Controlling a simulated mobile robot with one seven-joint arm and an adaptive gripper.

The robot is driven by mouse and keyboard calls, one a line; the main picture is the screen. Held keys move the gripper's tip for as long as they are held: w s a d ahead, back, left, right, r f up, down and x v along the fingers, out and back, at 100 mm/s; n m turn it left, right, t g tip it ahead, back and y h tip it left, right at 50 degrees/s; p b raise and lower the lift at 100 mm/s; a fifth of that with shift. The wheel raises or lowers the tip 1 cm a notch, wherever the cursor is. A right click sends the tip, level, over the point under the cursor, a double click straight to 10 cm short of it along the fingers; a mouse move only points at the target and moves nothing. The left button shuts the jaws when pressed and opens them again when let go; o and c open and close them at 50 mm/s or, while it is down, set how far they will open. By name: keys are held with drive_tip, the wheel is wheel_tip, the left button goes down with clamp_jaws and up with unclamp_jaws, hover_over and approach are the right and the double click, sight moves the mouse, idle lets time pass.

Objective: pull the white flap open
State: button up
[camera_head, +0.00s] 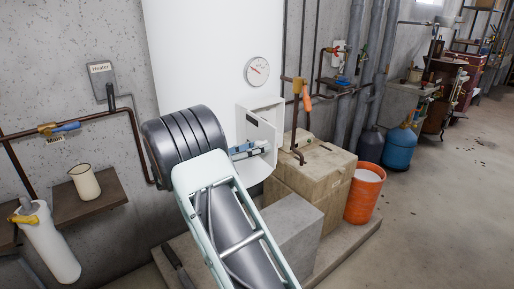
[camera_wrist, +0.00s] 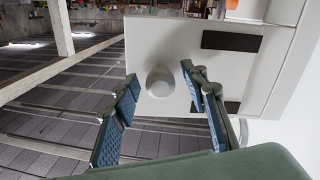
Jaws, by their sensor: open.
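The white flap (camera_wrist: 145,35) is a flat white panel with a round pale knob (camera_wrist: 160,82) and dark rectangular patches. It sits on a white box (camera_head: 258,104) on the side of the large white tank; the flap also shows in the head view (camera_head: 262,132). My gripper (camera_wrist: 160,74) is open, with its blue fingers on either side of the knob. No clear contact with the knob shows. In the head view my gripper (camera_head: 258,148) is in front of the flap, and my arm hides part of the tank. How far the flap stands open is hard to tell.
A round gauge (camera_head: 257,71) is on the tank above the box. A wooden crate (camera_head: 310,175), a pipe with an orange handle (camera_head: 306,98) and an orange bucket (camera_head: 365,194) stand close on the right. A grey block (camera_head: 293,228) is below. Open floor lies further right.

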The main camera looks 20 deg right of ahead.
drive_tip(key=s+a, duration=0.1)
drive_tip(key=a, duration=1.1)
drive_tip(key=shift+s, duration=0.35)
